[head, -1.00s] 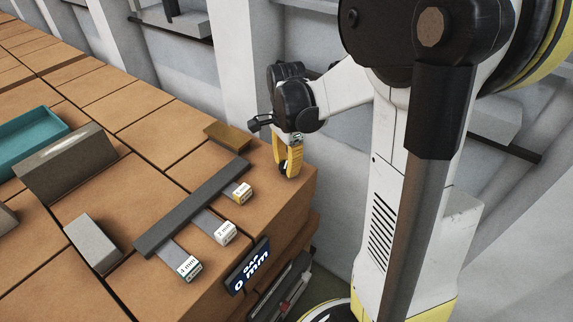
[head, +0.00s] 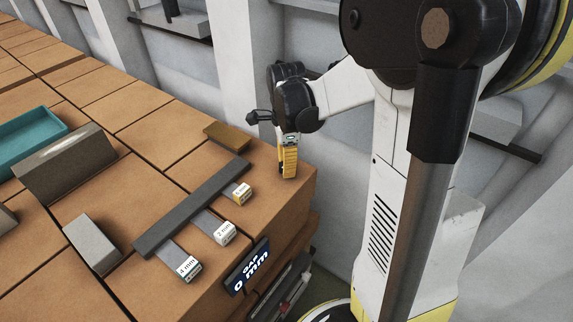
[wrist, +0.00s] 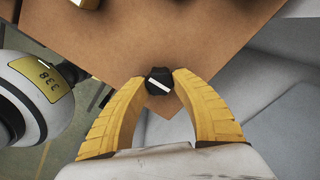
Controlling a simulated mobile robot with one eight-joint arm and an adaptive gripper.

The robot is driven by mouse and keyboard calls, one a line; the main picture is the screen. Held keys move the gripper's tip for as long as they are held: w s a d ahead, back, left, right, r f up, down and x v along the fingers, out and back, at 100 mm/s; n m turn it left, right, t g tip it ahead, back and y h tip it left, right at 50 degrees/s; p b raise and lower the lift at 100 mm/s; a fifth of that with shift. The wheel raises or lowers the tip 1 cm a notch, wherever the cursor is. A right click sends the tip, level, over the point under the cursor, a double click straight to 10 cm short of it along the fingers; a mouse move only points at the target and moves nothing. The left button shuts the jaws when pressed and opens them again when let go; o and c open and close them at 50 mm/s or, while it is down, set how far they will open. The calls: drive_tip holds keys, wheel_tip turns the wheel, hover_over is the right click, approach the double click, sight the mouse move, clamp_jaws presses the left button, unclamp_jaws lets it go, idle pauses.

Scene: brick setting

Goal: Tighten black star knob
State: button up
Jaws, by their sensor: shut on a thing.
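The black star knob (wrist: 158,82) shows in the wrist view between my two yellow fingertips, near the brick's corner. In the head view my gripper (head: 288,172) points down at the front right corner of the brick surface (head: 262,181). The knob is hidden behind the fingers there. A sign reading "GAP 0 mm" (head: 250,267) is on the front face.
A dark bar (head: 193,207) with blocks marked in mm, including a 2 mm block (head: 225,233) and a 4 mm block (head: 187,269), lies left of my gripper. A brown block (head: 227,137) is behind. A teal tray (head: 28,137) and grey blocks lie farther left.

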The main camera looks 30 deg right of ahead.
drive_tip(key=o, duration=1.2)
wheel_tip(320, 180, up, 12)
drive_tip(key=shift+f, duration=0.1)
